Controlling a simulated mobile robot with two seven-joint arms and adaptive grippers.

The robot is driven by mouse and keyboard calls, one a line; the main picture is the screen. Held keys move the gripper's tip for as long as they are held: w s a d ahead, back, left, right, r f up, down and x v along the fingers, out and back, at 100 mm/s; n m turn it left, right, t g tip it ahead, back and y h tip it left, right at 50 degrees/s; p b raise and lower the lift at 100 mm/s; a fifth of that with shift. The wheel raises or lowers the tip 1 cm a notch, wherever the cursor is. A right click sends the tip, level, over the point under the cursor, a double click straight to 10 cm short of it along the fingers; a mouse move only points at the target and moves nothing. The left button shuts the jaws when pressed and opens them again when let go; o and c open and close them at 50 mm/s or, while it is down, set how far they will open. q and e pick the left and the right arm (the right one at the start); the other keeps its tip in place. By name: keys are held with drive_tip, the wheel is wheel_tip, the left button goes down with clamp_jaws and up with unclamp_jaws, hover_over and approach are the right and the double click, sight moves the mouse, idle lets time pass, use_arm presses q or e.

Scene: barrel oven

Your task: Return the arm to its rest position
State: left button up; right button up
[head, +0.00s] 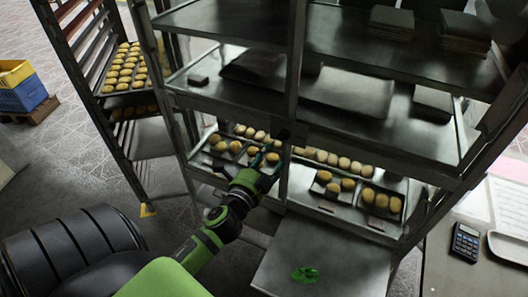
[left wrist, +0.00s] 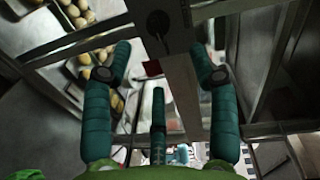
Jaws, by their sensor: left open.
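My left arm (head: 208,238) reaches from the bottom left of the head view towards the metal rack. My left gripper (head: 272,150) is at the rack's front, near its middle upright and the level with the buns. In the left wrist view the left gripper's teal fingers (left wrist: 162,62) are spread apart and hold nothing. A grey post (left wrist: 180,85) shows between and beyond them; I cannot tell whether they touch it. My right gripper is not in view.
The metal rack (head: 298,65) holds trays of buns (head: 333,158) low down. A second rack (head: 113,85) stands to the left. A grey surface (head: 340,262) with a green item (head: 305,273) is in front. A calculator (head: 465,240) lies at right.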

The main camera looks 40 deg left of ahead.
use_arm(q)
drive_tip(key=shift+v, duration=0.85)
drive_tip(key=s+d+f+n+g+h, duration=0.2)
drive_tip(key=s+d+f+n+g, duration=0.45)
drive_tip(key=s, duration=0.25)
drive_tip(key=s+d+f+n+g+h, duration=0.2)
drive_tip(key=s+d+f+n+g, duration=0.4)
drive_tip(key=s, duration=0.4)
wheel_tip(320, 180, down, 25)
drive_tip(key=s+m+g+b, duration=0.1)
drive_tip(key=s+g+b, duration=0.1)
drive_tip(key=s+b, duration=0.1)
drive_tip(key=s+a+f+g+b, duration=0.1)
drive_tip(key=s+a+f+b, duration=0.1)
drive_tip(key=s+f, duration=1.3)
wheel_tip(320, 180, down, 2)
drive_tip(key=shift+s+f+b, duration=0.1)
drive_tip(key=shift+s+b, duration=0.05)
drive_tip(key=shift+b, duration=0.4)
